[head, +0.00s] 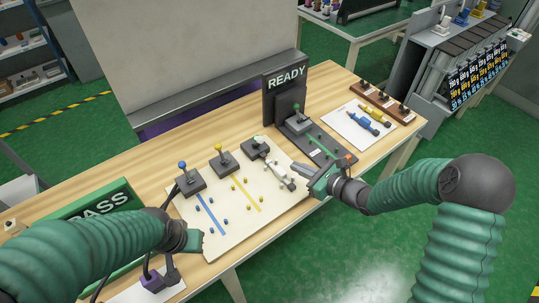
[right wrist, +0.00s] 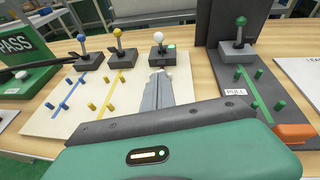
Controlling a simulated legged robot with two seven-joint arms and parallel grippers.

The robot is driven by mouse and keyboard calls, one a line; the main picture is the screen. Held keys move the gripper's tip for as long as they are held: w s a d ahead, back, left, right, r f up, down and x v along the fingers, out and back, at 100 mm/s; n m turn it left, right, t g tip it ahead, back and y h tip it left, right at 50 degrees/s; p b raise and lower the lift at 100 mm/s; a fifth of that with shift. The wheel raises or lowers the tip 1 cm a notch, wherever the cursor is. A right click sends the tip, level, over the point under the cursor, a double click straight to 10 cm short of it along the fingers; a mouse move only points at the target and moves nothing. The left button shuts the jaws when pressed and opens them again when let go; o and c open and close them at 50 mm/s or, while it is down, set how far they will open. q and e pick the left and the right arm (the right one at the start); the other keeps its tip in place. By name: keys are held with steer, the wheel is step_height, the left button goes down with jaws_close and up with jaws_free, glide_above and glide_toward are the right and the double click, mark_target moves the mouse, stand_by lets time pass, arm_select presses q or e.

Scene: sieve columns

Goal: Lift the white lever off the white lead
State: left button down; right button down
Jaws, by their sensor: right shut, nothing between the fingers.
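The white lever (right wrist: 158,37) has a white ball knob on a short stem, upright on a dark base at the back of a cream board. It also shows in the head view (head: 257,143). My right gripper (right wrist: 158,76) is shut and empty, its grey fingers over the board just in front of that base. In the head view, the right gripper (head: 282,172) comes in from the right. Its fingers hide most of the white lead; I cannot tell whether they touch it. My left gripper (head: 193,240) is at the board's front left, its jaws unclear.
A blue lever (head: 182,166) and a yellow lever (head: 218,150) stand left of the white one, with strips and pegs before them. Right are a dark board with a green lever (right wrist: 240,22), and the READY panel (head: 285,90). A green PASS sign (head: 105,205) stands left.

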steer(key=shift+w+d, duration=0.15)
steer(key=shift+d, duration=0.25)
steer(key=shift+a, duration=0.15)
steer(key=shift+w+a, duration=0.2)
steer(key=shift+a, duration=0.05)
steer(key=x, duration=0.8)
steer(key=shift+w+a+f, duration=0.1)
steer(key=shift+w, duration=0.1)
steer(key=w+a, duration=0.1)
steer(key=w+a+r, duration=0.1)
steer(key=shift+w+a+p, duration=0.3)
steer(key=shift+w, duration=0.05)
steer(key=shift+w+a+r, duration=0.2)
steer(key=shift+w+a, duration=0.05)
steer(key=shift+a, duration=0.1)
